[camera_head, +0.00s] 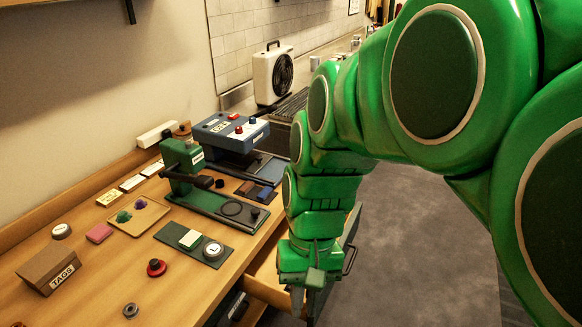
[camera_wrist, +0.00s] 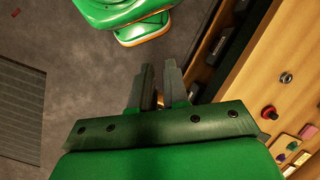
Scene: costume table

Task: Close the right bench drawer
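A wooden drawer (camera_head: 268,284) stands pulled out from the bench front in the head view. A dark green panel with a black handle (camera_head: 350,260), which looks like its front, shows just right of my wrist. My gripper (camera_head: 308,305) points down beside the drawer, with its fingers apart and a narrow gap between them. In the wrist view my gripper (camera_wrist: 158,68) also shows that gap, and I see nothing clearly held. My arm hides much of the drawer, and I cannot tell whether the fingers touch it.
The wooden bench top (camera_head: 100,290) carries a green press (camera_head: 185,170), a blue machine (camera_head: 230,130), a TAGS box (camera_head: 50,268) and a red knob (camera_head: 156,267). Dark drawer fronts (camera_wrist: 217,46) line the bench side in the wrist view. Grey floor (camera_head: 420,250) to the right is clear.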

